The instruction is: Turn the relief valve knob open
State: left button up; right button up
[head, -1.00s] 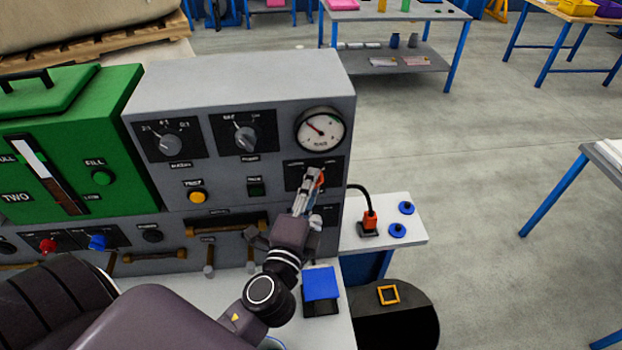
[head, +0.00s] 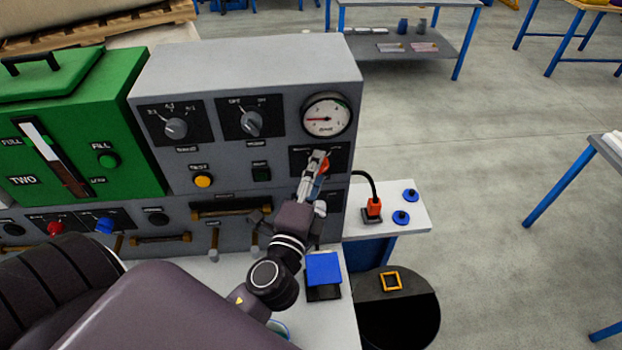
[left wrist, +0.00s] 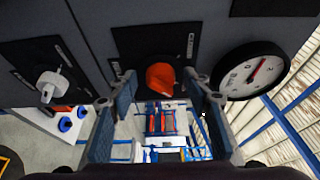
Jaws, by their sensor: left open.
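The relief valve knob is orange-red (head: 324,165) on a black plate, low on the right of the grey panel, under the gauge. In the left wrist view the knob (left wrist: 160,77) sits between the two fingertips, with a gap on each side. My left gripper (head: 317,160) is open at the knob and partly hides it in the head view; its fingers also frame it in the left wrist view (left wrist: 160,90). I see no finger pressing on the knob. The pressure gauge (head: 326,116) has its red needle pointing left. My right gripper is not in view.

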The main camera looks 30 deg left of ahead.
pick_arm(q)
jog(key=v, duration=1.2)
jog(key=shift+w, duration=0.1)
